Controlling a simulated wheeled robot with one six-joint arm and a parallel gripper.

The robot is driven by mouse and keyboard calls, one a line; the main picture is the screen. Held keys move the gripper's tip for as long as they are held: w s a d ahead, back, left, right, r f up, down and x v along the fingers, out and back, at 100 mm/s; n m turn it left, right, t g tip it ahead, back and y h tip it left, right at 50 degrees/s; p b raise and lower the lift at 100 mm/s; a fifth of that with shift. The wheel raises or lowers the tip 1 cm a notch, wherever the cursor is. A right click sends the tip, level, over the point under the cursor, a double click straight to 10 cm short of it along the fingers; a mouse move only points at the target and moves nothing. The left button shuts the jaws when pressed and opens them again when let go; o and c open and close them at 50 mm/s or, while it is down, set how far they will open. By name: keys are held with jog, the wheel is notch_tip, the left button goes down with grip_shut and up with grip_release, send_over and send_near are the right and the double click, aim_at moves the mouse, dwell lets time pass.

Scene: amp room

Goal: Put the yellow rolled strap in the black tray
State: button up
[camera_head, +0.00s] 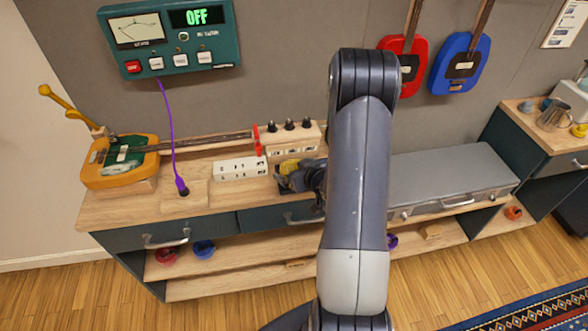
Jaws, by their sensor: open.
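A small yellow piece (290,165), which looks like the rolled strap, shows on the bench top just behind my gripper. My gripper (288,180) is low over the bench, right at the yellow piece, and is open. From this view I cannot tell whether its fingers touch the strap or stand around it. Dark surfaces around the gripper blend together, so I cannot make out the black tray for certain. My arm hides part of the bench to the right of the gripper.
A white socket strip (240,168) lies left of the gripper, and a wooden box with black knobs (291,139) stands behind. An orange guitar (120,162) lies at the left. A grey case (450,178) fills the bench right of my arm.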

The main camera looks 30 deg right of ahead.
jog(key=v, duration=1.1)
jog(key=shift+s+b, duration=0.2)
jog(key=shift+b, duration=0.1)
jog(key=x, duration=1.2)
jog(key=shift+p, duration=0.3)
jog(key=shift+r, duration=0.5)
jog(key=shift+f, duration=0.1)
